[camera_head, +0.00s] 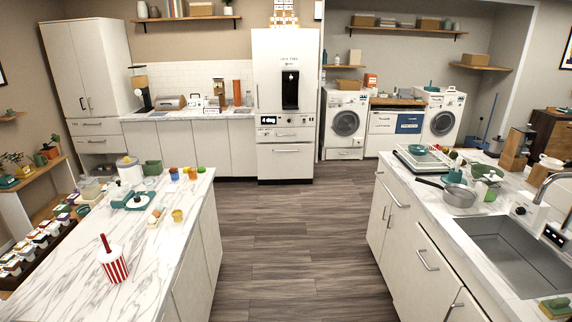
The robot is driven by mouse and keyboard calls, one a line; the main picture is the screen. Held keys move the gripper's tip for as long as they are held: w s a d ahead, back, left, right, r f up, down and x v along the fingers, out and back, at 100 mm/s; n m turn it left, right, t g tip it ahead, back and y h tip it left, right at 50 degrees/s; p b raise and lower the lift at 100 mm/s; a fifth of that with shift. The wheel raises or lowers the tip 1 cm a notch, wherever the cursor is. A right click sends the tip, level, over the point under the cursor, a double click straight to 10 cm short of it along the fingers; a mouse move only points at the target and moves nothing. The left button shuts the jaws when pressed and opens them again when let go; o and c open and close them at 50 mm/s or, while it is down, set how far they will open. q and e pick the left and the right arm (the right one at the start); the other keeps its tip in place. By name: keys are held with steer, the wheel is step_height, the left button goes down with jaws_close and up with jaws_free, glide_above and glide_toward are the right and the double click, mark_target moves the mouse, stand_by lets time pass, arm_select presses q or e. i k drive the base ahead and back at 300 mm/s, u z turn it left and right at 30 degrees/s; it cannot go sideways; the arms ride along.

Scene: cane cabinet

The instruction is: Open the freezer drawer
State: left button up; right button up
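The tall white fridge (268,75) stands at the back, just left of the picture's middle, with a black dispenser on its front. Its lower front holds the freezer drawer (286,166), a white panel with a horizontal handle (286,151) near its top. This drawer front sits flush with the fridge, so it looks shut. Another narrower drawer front (285,134) with a handle lies just above it. Neither of my grippers shows in the head view.
Wooden floor (300,225) runs clear between the two counters up to the fridge. A marble counter (85,262) with a striped cup (116,268) is at left. A counter with a sink (520,252) and a pan (458,196) is at right. Washing machines (344,123) stand right of the fridge.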

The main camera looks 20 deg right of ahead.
mark_target(295, 160)
steer(key=u, duration=0.1)
steer(key=k, duration=0.25)
steer(key=z, duration=0.7)
steer(key=i, duration=1.9)
steer(key=z, duration=0.45)
steer(key=i, duration=3.95)
steer(key=u, duration=0.95)
steer(key=i, duration=1.95)
steer(key=u, duration=0.55)
